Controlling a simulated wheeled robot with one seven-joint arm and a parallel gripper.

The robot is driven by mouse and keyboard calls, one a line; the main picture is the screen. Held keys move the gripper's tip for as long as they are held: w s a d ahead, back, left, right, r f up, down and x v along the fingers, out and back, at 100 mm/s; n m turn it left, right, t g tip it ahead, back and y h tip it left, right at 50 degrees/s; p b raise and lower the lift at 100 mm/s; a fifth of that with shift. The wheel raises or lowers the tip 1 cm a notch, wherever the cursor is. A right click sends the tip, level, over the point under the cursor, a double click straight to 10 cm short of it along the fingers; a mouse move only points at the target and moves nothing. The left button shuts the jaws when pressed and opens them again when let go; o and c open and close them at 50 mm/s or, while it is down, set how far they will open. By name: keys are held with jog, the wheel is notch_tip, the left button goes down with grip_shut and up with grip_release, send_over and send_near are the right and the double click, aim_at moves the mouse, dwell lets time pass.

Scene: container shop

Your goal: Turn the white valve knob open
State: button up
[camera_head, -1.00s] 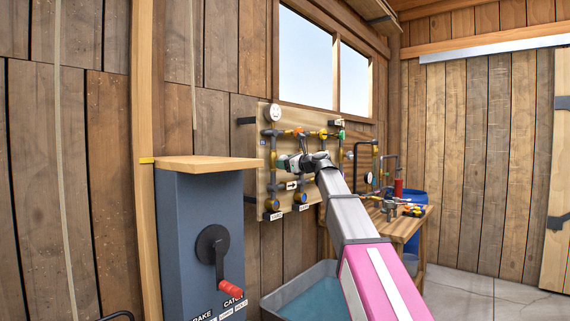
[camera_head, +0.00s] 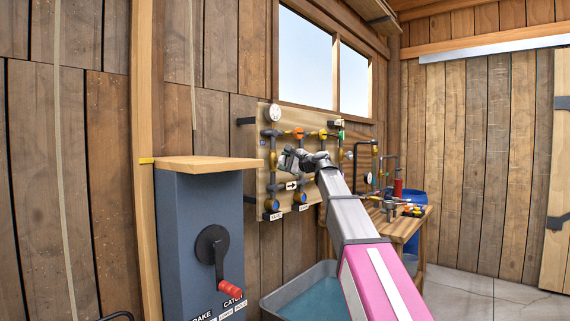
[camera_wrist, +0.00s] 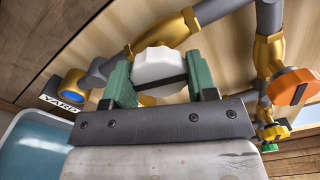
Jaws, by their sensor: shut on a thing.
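The white valve knob (camera_wrist: 159,67) is a scalloped disc on a brass-coloured fitting, close up in the wrist view. The green fingers of my gripper (camera_wrist: 158,72) stand on either side of it and are shut on it. A dark slit shows at the knob's lower right. In the head view my gripper (camera_head: 285,158) is at the pipe board (camera_head: 265,180), and the knob is hidden there by the gripper. How far the valve is open cannot be told.
An orange knob (camera_wrist: 293,88) is right of my gripper, and a blue-faced fitting (camera_wrist: 75,82) with a YARD label (camera_wrist: 62,102) is left. A water trough (camera_head: 268,305) stands below the board. A grey cabinet (camera_head: 185,230) with a red-handled crank (camera_head: 230,289) stands left; a workbench (camera_head: 405,228) stands right.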

jog(key=shift+n, duration=1)
jog(key=o, duration=0.9)
jog(key=shift+o, duration=0.2)
jog(key=v, duration=1.1)
jog(key=shift+a, duration=0.1)
